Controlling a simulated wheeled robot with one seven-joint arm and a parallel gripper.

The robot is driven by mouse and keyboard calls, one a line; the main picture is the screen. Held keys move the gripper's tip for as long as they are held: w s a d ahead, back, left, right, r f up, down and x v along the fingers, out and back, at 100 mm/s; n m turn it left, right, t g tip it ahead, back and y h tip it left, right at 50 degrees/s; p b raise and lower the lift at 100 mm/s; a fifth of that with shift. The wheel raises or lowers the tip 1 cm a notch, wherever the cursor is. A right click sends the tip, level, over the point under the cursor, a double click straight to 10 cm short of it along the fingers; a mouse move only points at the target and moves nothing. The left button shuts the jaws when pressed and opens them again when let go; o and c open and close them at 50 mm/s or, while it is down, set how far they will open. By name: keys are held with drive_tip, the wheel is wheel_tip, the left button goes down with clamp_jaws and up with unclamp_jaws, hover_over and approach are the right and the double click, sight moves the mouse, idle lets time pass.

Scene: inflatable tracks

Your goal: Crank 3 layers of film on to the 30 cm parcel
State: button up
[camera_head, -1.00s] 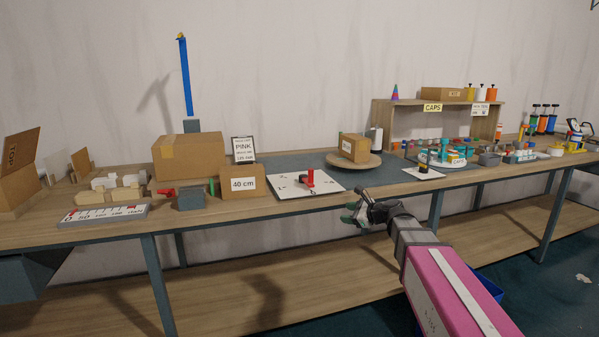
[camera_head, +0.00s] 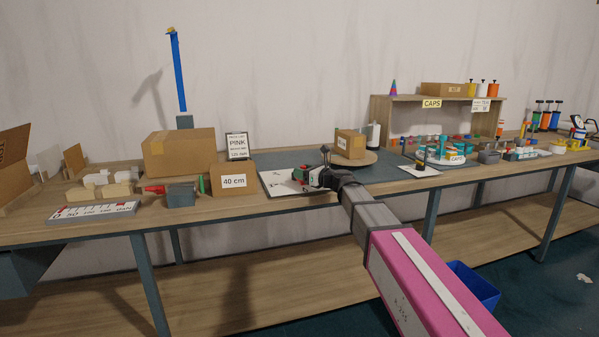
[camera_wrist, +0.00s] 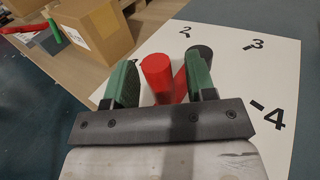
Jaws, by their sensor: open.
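A red crank with an upright round grip (camera_wrist: 158,78) and a dark hub (camera_wrist: 203,52) stands on a white board (camera_head: 275,184) marked with numbers, 2, 3 and 4 showing in the wrist view. My gripper (camera_wrist: 163,66) is open, with its green-padded fingers on either side of the red grip; I cannot tell whether they touch it. In the head view my gripper hides most of the crank. A brown parcel (camera_head: 350,144) with a small white label, too small to read, sits on a round wooden turntable (camera_head: 368,159). A white roll (camera_head: 374,134) stands beside it.
A box labelled 40 cm (camera_head: 234,181) and a larger box (camera_head: 178,155) stand to the left, with a PINK sign (camera_head: 237,146) behind. A small black-and-white pad (camera_head: 420,172) lies right of the turntable. A caps shelf (camera_head: 440,104) is farther right.

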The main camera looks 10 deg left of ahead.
drive_tip(key=shift+x, duration=1)
clamp_jaws()
